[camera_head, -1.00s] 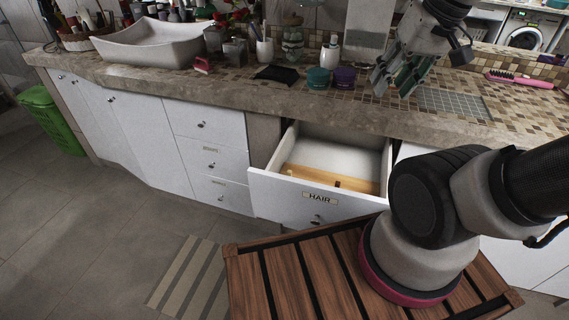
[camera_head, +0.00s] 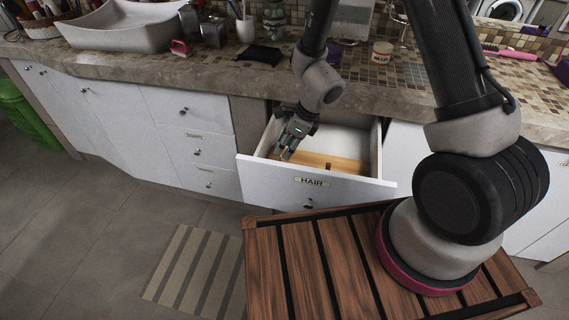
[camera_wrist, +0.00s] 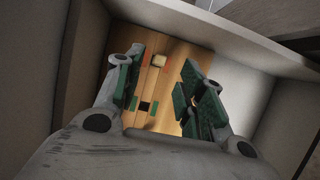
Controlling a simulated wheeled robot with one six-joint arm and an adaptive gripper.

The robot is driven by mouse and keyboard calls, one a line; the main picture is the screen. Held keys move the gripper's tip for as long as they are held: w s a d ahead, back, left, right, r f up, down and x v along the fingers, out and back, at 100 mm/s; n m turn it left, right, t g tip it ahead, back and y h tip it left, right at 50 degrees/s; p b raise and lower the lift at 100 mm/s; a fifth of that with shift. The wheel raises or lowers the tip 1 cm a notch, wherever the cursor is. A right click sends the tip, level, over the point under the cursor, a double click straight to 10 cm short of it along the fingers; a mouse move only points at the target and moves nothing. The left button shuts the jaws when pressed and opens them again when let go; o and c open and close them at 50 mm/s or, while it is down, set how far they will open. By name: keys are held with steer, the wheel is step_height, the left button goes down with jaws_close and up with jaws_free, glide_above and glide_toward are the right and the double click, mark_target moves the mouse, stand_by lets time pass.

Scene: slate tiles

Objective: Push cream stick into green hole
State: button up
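The wooden board (camera_wrist: 172,75) lies inside the open drawer and also shows in the head view (camera_head: 345,163). In the wrist view a short cream stick (camera_wrist: 158,61) stands out of the board between orange marks. Nearer my wrist, a dark square hole (camera_wrist: 144,106) lies between two green marks. My gripper (camera_wrist: 160,95) is open and empty, with its fingers on either side of these parts of the board. In the head view my gripper (camera_head: 287,150) reaches down into the drawer's left part. I cannot tell whether the fingertips touch the board.
The stone countertop (camera_head: 225,82) overhangs the drawer's back. A white basin (camera_head: 120,28), a black cloth (camera_head: 259,56) and a pink brush (camera_head: 508,53) are on the counter.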

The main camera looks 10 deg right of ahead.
steer(key=x, duration=0.8)
steer(key=shift+s+d+f, duration=0.1)
steer(key=shift+d, duration=0.2)
steer(key=c, duration=0.8)
